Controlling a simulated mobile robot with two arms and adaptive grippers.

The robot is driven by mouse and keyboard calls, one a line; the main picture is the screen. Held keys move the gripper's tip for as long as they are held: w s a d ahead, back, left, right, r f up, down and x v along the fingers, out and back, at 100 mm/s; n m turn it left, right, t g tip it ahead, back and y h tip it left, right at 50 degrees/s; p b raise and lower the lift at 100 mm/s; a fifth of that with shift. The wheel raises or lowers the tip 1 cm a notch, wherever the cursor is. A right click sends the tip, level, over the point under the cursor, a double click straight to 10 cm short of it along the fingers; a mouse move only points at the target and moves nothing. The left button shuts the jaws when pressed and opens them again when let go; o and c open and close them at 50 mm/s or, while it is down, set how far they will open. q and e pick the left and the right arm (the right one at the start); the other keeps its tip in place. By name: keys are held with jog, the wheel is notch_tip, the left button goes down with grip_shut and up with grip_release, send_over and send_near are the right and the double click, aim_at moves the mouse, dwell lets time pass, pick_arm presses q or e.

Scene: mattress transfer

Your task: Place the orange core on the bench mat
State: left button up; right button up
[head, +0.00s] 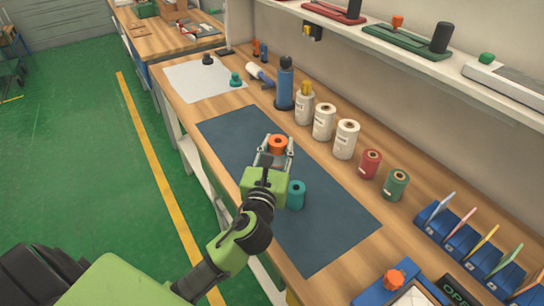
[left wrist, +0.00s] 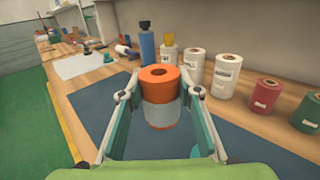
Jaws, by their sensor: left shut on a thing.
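The orange core (head: 278,144) is a short cylinder with a hole in its top. My left gripper (head: 274,152) is shut on it, with a finger on each side. In the left wrist view the core (left wrist: 160,84) stands upright between the fingertips, with a grey part below the orange. The dark blue bench mat (head: 325,240) lies flat on the wooden bench, and the core is over its back part. I cannot tell whether the core touches the mat. My right gripper is not in view.
A teal spool (head: 296,195) stands on the mat beside my left gripper. Behind the mat stand a blue bottle (head: 285,85), white spools (head: 324,122), a red spool (head: 370,163) and a green spool (head: 396,185). The mat's front right part (head: 310,255) is clear.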

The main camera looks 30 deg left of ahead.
aim_at(274, 140)
pick_arm(q)
jog(key=w+a+f, duration=0.1)
jog(key=w+f, duration=0.1)
jog(key=w+a+f+b, duration=0.1)
jog(key=w+a+f, duration=0.1)
jog(key=f, duration=0.1)
jog(key=w+a+f, duration=0.2)
jog(key=w, duration=0.1)
jog(key=shift+w+a+f+b, duration=0.1)
jog(key=shift+f+b, duration=0.05)
jog(key=shift+b, duration=0.25)
jog(key=f, duration=0.1)
jog(key=f+b, duration=0.1)
jog(key=f, duration=0.1)
jog(key=shift+w+a+f+b, duration=0.2)
jog(key=shift+f+b, duration=0.1)
jog(key=shift+f, duration=0.1)
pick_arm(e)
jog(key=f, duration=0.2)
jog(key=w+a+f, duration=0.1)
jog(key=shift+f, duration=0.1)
